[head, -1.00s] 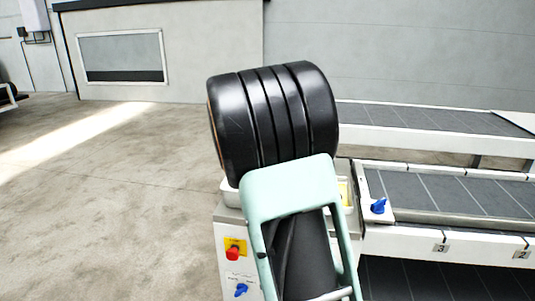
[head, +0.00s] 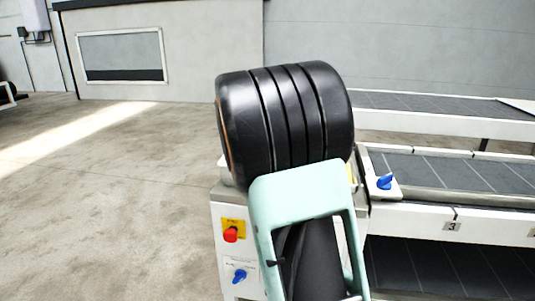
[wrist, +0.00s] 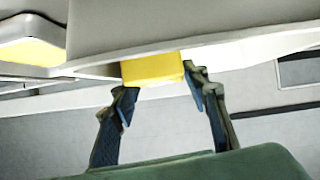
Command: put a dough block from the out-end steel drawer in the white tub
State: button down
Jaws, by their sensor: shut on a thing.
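In the wrist view, a yellow dough block (wrist: 152,69) sits between the fingertips of my gripper (wrist: 159,83), which is shut on it. A broad, pale, curved wall (wrist: 205,25) lies right behind the block, and I take it for the white tub. Whether the block touches it I cannot tell. A pale container with yellow in it (wrist: 28,48) is at the upper left, likely the steel drawer. In the head view, my arm hides the gripper and the held block. A white rim (head: 226,171) shows just left of my arm.
The machine's front panel has a red button (head: 230,234) and a blue knob (head: 239,276). Another blue knob (head: 385,182) stands beside the dark belt (head: 450,169) on the right. Open concrete floor (head: 100,220) lies to the left.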

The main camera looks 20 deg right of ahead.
jog(key=shift+r, duration=0.1)
jog(key=c, duration=1)
grip_release()
jog(key=shift+c, duration=0.2)
jog(key=shift+s, duration=0.1)
jog(key=v, duration=1.2)
